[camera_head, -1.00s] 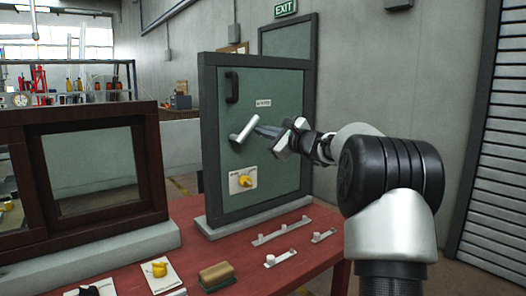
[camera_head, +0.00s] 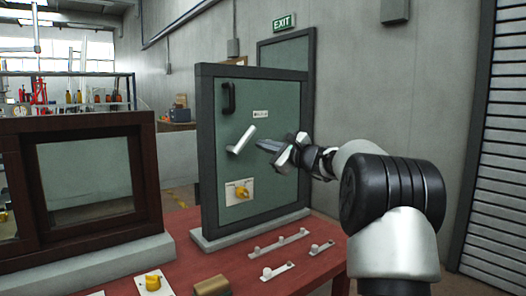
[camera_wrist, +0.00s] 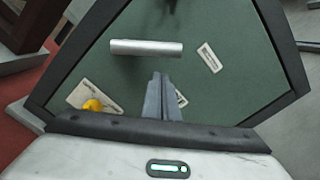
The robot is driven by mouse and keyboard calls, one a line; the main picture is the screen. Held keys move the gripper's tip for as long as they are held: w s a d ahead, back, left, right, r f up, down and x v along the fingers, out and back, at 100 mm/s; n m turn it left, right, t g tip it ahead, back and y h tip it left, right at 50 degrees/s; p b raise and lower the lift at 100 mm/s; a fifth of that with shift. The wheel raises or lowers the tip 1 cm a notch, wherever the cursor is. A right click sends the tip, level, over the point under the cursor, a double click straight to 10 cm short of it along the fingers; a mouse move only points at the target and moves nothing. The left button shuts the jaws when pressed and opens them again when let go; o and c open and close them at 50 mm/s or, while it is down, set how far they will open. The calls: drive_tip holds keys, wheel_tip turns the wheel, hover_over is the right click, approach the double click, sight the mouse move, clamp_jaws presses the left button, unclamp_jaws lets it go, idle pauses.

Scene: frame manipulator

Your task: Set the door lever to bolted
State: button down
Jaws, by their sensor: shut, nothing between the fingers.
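The small green door (camera_head: 285,107) stands upright in a dark grey frame on the red table. Its silver lever (camera_head: 241,140) slants from lower left to upper right on the door face. In the wrist view the lever (camera_wrist: 146,47) is a bar beyond my fingertips. A yellow knob (camera_head: 241,191) sits on a white plate below the lever; it also shows in the wrist view (camera_wrist: 92,105). My gripper (camera_head: 262,145) is shut and empty, just right of the lever, with a gap between them in the wrist view. The small labels are too blurred to read.
A black pull handle (camera_head: 229,97) is on the door's upper left. A brown-framed sliding window (camera_head: 150,180) stands to the left. Sliders (camera_head: 280,241), a second yellow knob (camera_head: 153,282) and a brown block (camera_head: 212,285) lie on the red table (camera_head: 185,262) in front.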

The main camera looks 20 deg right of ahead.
drive_tip(key=d+f+v, duration=0.1)
drive_tip(key=v, duration=0.9)
drive_tip(key=shift+d+f, duration=0.15)
drive_tip(key=shift+f, duration=0.05)
